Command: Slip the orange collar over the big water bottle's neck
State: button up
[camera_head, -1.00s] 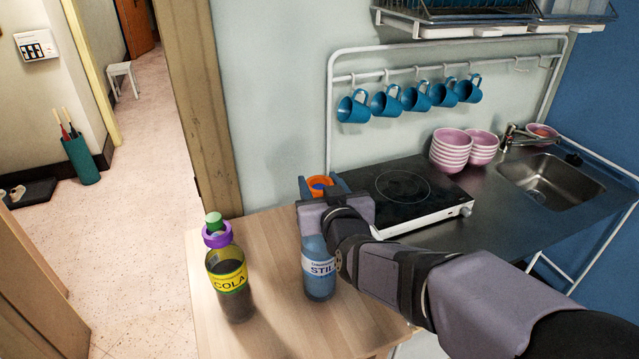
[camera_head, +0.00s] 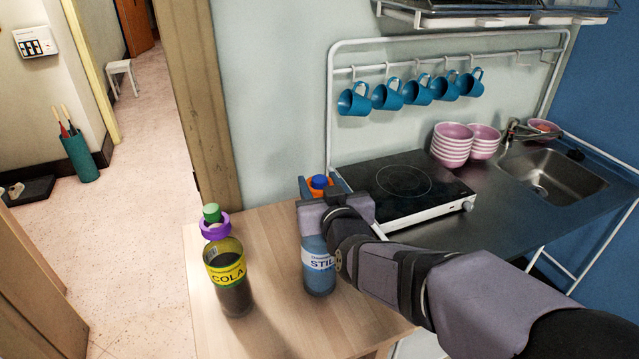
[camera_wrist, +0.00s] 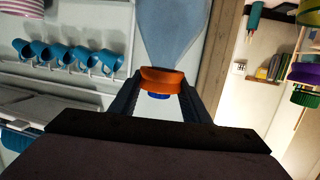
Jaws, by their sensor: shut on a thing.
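The big water bottle (camera_head: 319,270), blue with a white STILL label, stands upright on the wooden table. Its blue cap (camera_head: 319,181) pokes up above the orange collar (camera_head: 318,193). My gripper (camera_head: 321,187) is shut on the collar, one finger on each side. In the wrist view, which is upside down, the collar (camera_wrist: 162,81) sits around the bottle's neck between my gripper's fingers (camera_wrist: 161,90). The cap (camera_wrist: 158,95) shows past the collar and the blue bottle body (camera_wrist: 173,30) widens on the other side. My wrist hides part of the bottle's shoulder in the head view.
A cola bottle (camera_head: 232,285) with a green cap and a purple collar (camera_head: 215,226) stands to the left on the table (camera_head: 270,235). A hotplate (camera_head: 405,190) lies behind and right. Blue mugs (camera_head: 417,92) hang from a rail above it. Pink bowls (camera_head: 452,145) stand near the sink.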

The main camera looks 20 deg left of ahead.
jog(key=shift+f+b, duration=0.45)
jog(key=shift+f, duration=0.1)
jog(key=o, duration=1.1)
jog(key=b+v, duration=0.2)
jog(key=v, duration=0.5)
jog(key=shift+s, duration=0.15)
jog(key=shift+d, duration=0.1)
